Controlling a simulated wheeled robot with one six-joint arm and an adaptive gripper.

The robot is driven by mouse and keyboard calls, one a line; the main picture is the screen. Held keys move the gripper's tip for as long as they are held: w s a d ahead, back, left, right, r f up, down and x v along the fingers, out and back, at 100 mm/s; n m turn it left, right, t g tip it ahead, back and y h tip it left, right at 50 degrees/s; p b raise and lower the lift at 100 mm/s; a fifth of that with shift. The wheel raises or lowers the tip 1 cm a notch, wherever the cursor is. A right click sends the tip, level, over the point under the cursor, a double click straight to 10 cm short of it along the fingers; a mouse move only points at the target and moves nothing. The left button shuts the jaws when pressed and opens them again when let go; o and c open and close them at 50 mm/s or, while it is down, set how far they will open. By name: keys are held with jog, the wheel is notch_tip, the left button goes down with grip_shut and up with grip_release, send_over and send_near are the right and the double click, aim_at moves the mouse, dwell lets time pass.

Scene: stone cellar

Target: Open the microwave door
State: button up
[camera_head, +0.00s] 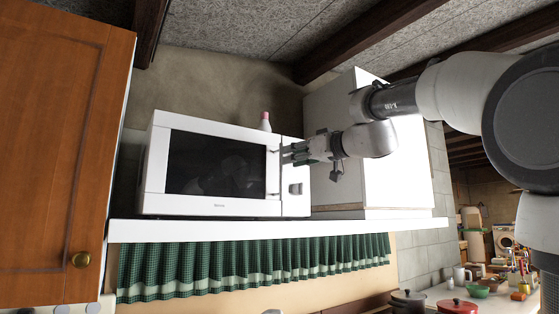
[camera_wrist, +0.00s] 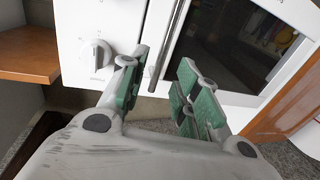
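A white microwave (camera_head: 212,207) stands on a white shelf, its dark-windowed door (camera_head: 215,163) looking shut. The door's upright bar handle (camera_head: 273,172) is at the door's right edge. In the wrist view the handle (camera_wrist: 170,45) is a slim metal bar beside the dark window (camera_wrist: 235,40). My gripper (camera_head: 287,153) is at the upper part of the handle, coming from the right. In the wrist view my gripper (camera_wrist: 161,80) is open, with green-padded fingers apart and the handle's end appearing between them. I cannot tell whether they touch it.
The control panel with a knob (camera_wrist: 97,53) is beside the door. A small white bottle with a pink cap (camera_head: 265,122) stands behind the microwave. A wooden cabinet (camera_head: 60,150) is close at the left. The white shelf (camera_head: 250,231) has a green checked curtain (camera_head: 250,265) below.

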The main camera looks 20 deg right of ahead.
jog(key=x, duration=0.5)
jog(key=shift+w+a, duration=0.15)
jog(key=shift+w, duration=0.15)
grip_shut()
